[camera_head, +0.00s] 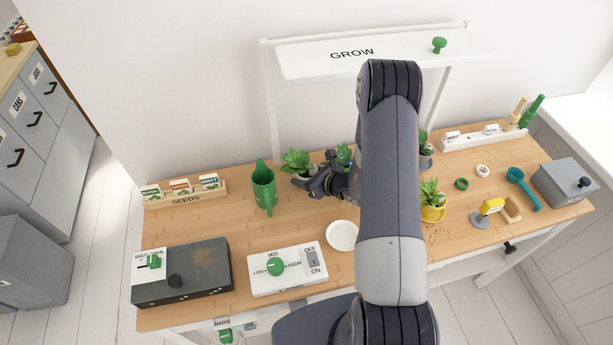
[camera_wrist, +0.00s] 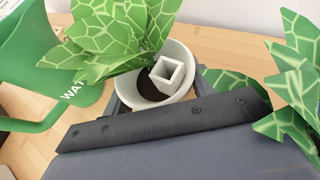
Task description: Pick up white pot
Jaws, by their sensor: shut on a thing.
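The white pot (camera_wrist: 178,52) holds dark soil, a green patterned leafy plant and a small white square tube. In the head view the white pot (camera_head: 298,179) is at the back of the wooden desk, partly hidden by its leaves and my gripper (camera_head: 311,184). My gripper is shut on the white pot; in the wrist view its dark fingers show at the pot's sides, partly hidden by the gripper body. I cannot tell whether the pot is clear of the desk.
A green watering can (camera_head: 263,188) stands just left of the pot. Another leafy plant (camera_head: 343,155) is close on the right. A white saucer (camera_head: 342,235) lies in front. The GROW shelf (camera_head: 300,62) overhangs the back. A yellow pot (camera_head: 433,213) stands farther right.

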